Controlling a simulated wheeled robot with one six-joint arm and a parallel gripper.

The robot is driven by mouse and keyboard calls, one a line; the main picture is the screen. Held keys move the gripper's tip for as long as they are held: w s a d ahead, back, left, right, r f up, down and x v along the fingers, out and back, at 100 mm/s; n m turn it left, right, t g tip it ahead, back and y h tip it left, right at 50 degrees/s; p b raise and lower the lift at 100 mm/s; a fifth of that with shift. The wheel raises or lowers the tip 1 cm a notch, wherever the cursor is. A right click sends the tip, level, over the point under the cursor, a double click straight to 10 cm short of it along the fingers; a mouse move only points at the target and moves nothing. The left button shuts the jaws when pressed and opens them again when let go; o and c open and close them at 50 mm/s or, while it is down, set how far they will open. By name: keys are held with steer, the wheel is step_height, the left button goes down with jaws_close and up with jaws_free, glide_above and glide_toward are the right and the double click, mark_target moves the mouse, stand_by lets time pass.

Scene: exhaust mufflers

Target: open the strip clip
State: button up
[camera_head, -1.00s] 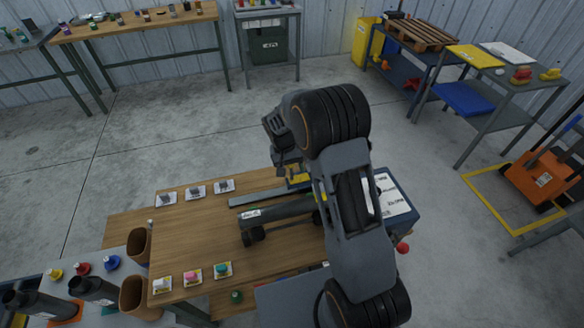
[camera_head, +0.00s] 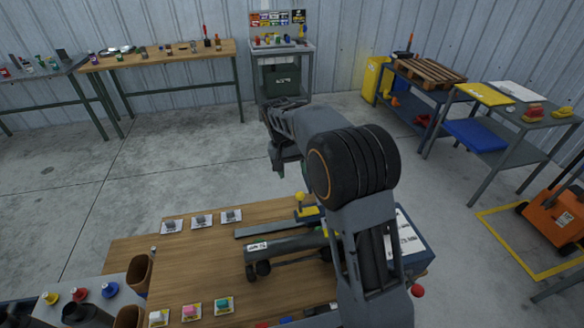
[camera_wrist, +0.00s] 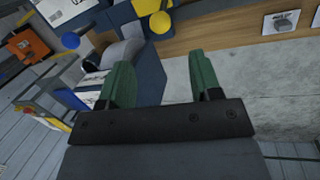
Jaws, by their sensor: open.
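A yellow clip with a ball knob (camera_head: 300,196) stands at the back of the wooden bench, at the right end of a flat grey strip (camera_head: 265,228). I take it for the strip clip; whether it is open cannot be told. In the wrist view a yellow ball (camera_wrist: 160,22) shows near the top, beyond the fingers. My gripper (camera_wrist: 163,85) has two green fingers, wide apart with nothing between them. In the head view its wrist end hangs above and behind the clip, apart from it, and the fingers are not clear.
A dark muffler (camera_head: 285,247) lies on the bench (camera_head: 190,255) in front of the strip. Several small samples on cards lie at the left. A blue-sided box with a white label (camera_head: 408,240) and a red knob (camera_head: 418,290) are at the right. Open floor lies behind the bench.

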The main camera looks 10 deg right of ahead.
steer(key=shift+a+r, duration=0.1)
steer(key=shift+r, duration=0.4)
steer(key=shift+c, duration=0.4)
